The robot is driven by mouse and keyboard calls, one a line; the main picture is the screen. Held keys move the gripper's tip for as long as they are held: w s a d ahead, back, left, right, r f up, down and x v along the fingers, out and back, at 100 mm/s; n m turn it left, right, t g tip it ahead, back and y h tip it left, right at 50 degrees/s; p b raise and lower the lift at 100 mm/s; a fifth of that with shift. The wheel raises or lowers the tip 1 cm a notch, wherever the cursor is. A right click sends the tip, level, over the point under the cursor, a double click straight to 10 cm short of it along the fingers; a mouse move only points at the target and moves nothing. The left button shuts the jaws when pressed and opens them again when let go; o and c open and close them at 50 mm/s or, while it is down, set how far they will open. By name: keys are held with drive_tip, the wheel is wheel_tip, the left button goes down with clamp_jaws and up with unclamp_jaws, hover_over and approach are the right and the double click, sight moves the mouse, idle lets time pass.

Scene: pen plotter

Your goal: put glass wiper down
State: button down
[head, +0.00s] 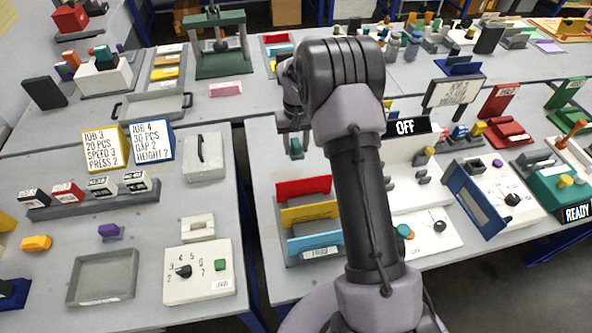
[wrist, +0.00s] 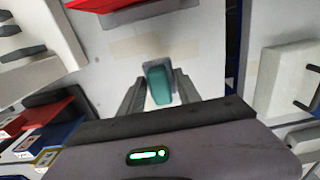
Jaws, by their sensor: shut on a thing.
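The glass wiper, as far as I can tell, is the small teal piece (wrist: 158,84) between my gripper's fingers (wrist: 160,92) in the wrist view. My gripper is shut on it, with one dark finger on each side. In the head view the teal piece (head: 296,147) shows small below my gripper (head: 293,140), left of my arm. It appears to be above the pale table (head: 262,150); I cannot tell whether it touches the surface. The wiper's lower end is hard to make out.
Red (head: 303,187), yellow (head: 308,213) and blue (head: 315,243) bins stand in front of my gripper. A dark gap separates this table from the left one. An OFF display (head: 405,127) is right of my arm. In the wrist view, a cream box (wrist: 285,75) stands at the right.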

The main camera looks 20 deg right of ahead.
wheel_tip(320, 180, down, 8)
drive_tip(key=b, duration=0.2)
drive_tip(key=shift+f+b, duration=0.1)
drive_tip(key=shift+b, duration=0.25)
drive_tip(key=c, duration=0.8)
unclamp_jaws()
drive_tip(key=shift+c, duration=0.2)
